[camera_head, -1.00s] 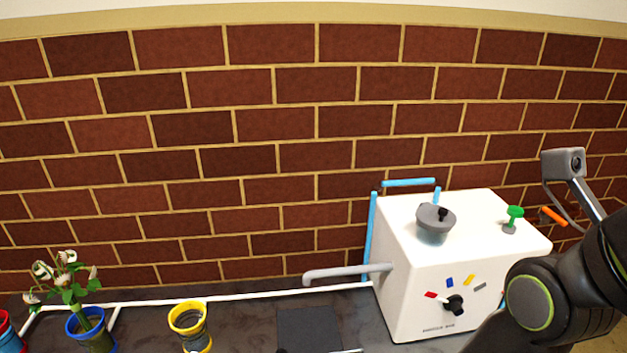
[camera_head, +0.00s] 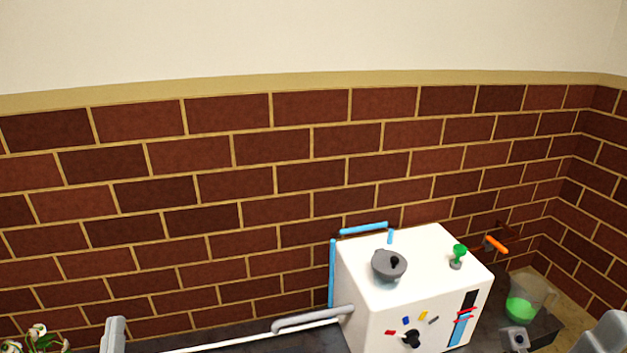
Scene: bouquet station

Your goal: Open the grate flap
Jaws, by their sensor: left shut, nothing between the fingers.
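I cannot make out a grate flap in the head view now. A white machine (camera_head: 370,300) stands on the dark counter, with a grey pipe (camera_head: 312,318) on its left side. My left gripper (camera_head: 114,335) shows only as a grey piece at the bottom edge, left of the machine. It is shut and empty, apart from anything I can see. The fingers of my right gripper are out of view; grey parts of my right arm show at the bottom right.
The machine has a grey lid (camera_head: 389,265), a green knob (camera_head: 459,254) and a black dial (camera_head: 411,338). A jug of green liquid (camera_head: 525,303) stands to its right. An orange handle (camera_head: 497,244) is near the brick wall (camera_head: 230,210). White flowers (camera_head: 38,333) show at lower left.

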